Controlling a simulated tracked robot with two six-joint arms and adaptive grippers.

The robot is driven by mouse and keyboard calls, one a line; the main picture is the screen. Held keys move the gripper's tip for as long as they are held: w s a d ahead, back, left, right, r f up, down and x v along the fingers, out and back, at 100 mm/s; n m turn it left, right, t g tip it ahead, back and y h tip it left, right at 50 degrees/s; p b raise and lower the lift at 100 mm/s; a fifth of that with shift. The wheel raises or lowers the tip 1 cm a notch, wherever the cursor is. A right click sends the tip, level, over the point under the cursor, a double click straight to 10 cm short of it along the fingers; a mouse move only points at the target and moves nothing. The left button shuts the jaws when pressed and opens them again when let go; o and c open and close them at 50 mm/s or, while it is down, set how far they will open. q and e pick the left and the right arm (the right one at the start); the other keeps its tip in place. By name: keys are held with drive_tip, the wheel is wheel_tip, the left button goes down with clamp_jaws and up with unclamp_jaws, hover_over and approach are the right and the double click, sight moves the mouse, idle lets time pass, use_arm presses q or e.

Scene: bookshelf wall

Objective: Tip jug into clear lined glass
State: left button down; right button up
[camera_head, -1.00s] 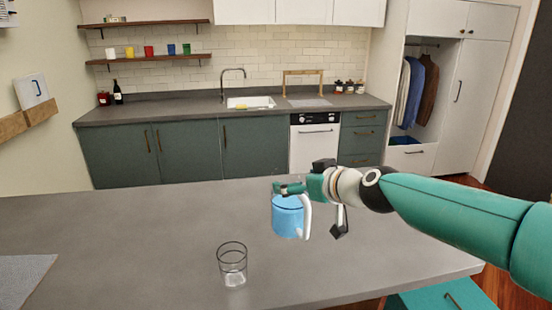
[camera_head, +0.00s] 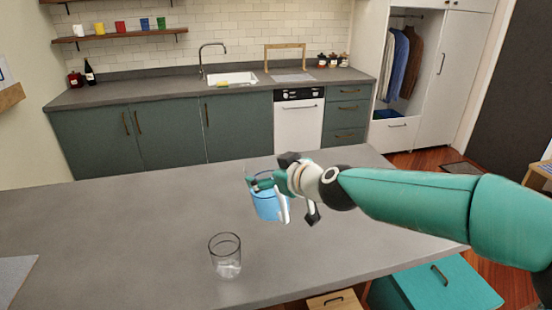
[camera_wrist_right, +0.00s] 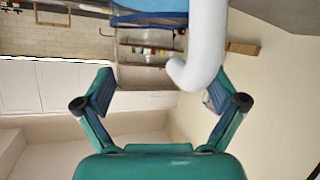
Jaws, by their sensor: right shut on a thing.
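The blue jug (camera_head: 267,206) with a white handle (camera_head: 283,207) is tilted a little, its top leaning left, and appears to be off the grey counter. My right gripper (camera_head: 263,183) is shut on the jug, by its handle side, and hides part of its top. The wrist view shows the white handle (camera_wrist_right: 205,45) and a bit of the blue body (camera_wrist_right: 150,5) between and beyond the fingers. The clear glass (camera_head: 225,255) with a dark rim stands upright on the counter, left of and nearer than the jug, apart from it. My left gripper is out of view.
The grey counter (camera_head: 120,225) is clear around the glass. A grey mat (camera_head: 14,275) lies at its left edge. Teal drawers (camera_head: 435,283) stand below the right front edge. Sink, cabinets and shelves with coloured cups are far behind.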

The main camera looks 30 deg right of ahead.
drive_tip(key=shift+s+a+f+n+h+p, duration=0.2)
drive_tip(key=shift+a+f+n+h+p, duration=0.3)
drive_tip(key=shift+a+f, duration=0.55)
drive_tip(key=shift+s+a+f+n+t+h+b, duration=0.15)
drive_tip(key=shift+a+f+n+t+h+b, duration=0.25)
drive_tip(key=shift+a+f, duration=0.45)
drive_tip(key=shift+s+a+f+n+p, duration=0.1)
drive_tip(key=shift+a+f+n+p, duration=0.1)
drive_tip(key=shift+a+n+p, duration=0.4)
drive_tip(key=shift+s+a+f+n+t+h+b, duration=0.1)
drive_tip(key=shift+a+f+n+t+h+b, duration=0.15)
drive_tip(key=shift+a+n, duration=0.25)
drive_tip(key=shift+a+f+n+t+h+b, duration=0.1)
drive_tip(key=shift+a+f+n+h+b, duration=0.1)
drive_tip(key=shift+a+n+h, duration=0.25)
drive_tip(key=shift+a+f, duration=0.15)
drive_tip(key=shift+f, duration=0.05)
drive_tip(key=shift+s+a+f+n+b, duration=0.15)
drive_tip(key=shift+a+f+n+b, duration=0.2)
drive_tip(key=shift+f, duration=0.3)
